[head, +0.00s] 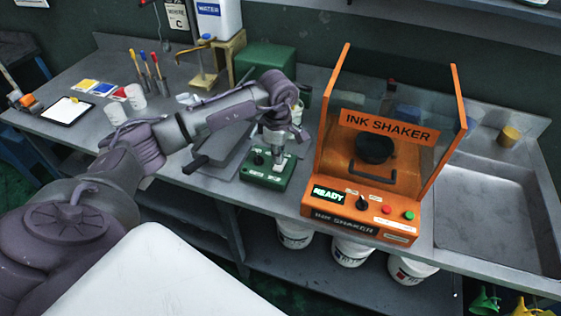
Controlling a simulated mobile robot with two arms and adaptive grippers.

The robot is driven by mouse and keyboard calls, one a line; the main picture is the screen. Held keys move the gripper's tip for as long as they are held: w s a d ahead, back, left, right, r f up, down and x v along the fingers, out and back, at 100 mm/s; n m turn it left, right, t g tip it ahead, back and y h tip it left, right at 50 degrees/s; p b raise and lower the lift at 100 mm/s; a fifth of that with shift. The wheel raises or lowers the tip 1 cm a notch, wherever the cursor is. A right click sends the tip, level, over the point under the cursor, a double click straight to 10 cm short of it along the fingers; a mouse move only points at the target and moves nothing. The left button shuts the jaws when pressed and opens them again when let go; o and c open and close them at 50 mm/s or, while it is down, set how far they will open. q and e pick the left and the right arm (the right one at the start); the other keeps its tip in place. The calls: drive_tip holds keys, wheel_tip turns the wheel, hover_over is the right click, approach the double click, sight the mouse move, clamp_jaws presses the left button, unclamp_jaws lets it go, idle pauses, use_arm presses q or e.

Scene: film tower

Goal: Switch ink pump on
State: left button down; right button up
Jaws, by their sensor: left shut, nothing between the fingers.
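A small green control box (267,178) with a black knob and a white label sits near the bench's front edge, just left of the orange ink shaker. It may be the ink pump's control; its label is too small to read. My left gripper (279,162) is shut and empty, pointing down at the right part of the box top. Its fingertips are at or just above the box; I cannot tell whether they touch. They hide part of the box's top, so the switch state cannot be read. My right gripper is not in view.
The orange ink shaker (375,215) with a READY display stands close on the right. A grey tray-like device with a black handle lies left of the box. A sink (500,215) is far right. White cups (136,97) and a clipboard (69,111) are at left.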

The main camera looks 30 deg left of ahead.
sight(278, 167)
use_arm(q)
drive_tip(key=shift+f+b, duration=1)
drive_tip(key=shift+f, duration=0.2)
idle(0.7)
drive_tip(key=shift+r, duration=0.1)
drive_tip(key=shift+r+p, duration=2)
drive_tip(key=shift+r, duration=1.45)
